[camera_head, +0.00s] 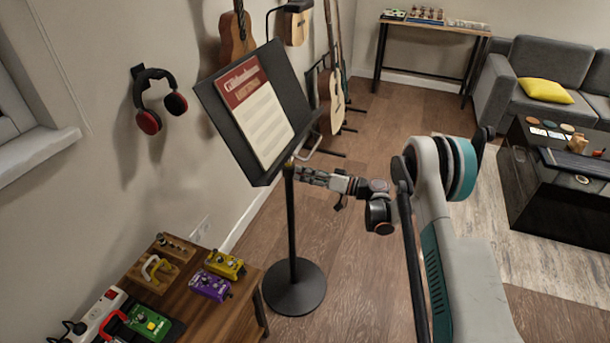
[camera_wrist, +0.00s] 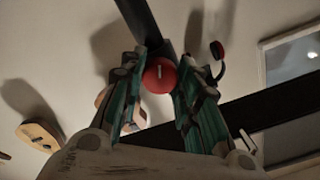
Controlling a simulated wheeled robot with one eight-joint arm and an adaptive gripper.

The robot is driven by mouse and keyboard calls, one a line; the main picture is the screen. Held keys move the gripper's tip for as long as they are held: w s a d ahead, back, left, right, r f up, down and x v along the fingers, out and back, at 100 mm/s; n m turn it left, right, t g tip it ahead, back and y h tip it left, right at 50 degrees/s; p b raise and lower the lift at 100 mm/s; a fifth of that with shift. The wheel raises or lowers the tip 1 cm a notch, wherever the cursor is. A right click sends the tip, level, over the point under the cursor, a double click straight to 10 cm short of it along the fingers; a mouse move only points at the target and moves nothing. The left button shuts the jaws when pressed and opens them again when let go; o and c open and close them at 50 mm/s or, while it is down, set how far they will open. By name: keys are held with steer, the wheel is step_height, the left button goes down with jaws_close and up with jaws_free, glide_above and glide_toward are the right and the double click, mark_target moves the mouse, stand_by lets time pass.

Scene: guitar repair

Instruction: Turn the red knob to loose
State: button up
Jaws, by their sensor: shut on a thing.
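The red knob (camera_wrist: 160,76) is round with a short, nearly vertical white mark on its face. In the wrist view it sits between the two fingers of my gripper (camera_wrist: 163,66), which is shut on it. The knob is on the black music stand, just below its desk (camera_head: 207,100); the stand's pole (camera_head: 291,225) runs down to a round base (camera_head: 294,287). In the head view my gripper (camera_head: 298,174) reaches the top of the pole from the right, and the knob itself is hidden there.
A wooden table (camera_head: 228,287) with pedals stands at the lower left. Headphones (camera_head: 155,98) hang on the left wall. Guitars (camera_head: 333,88) stand behind the music stand. A dark coffee table (camera_head: 545,210) is at the right.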

steer(key=shift+f, duration=0.1)
stand_by(0.3)
steer(key=o, duration=1.1)
steer(key=v, duration=1.2)
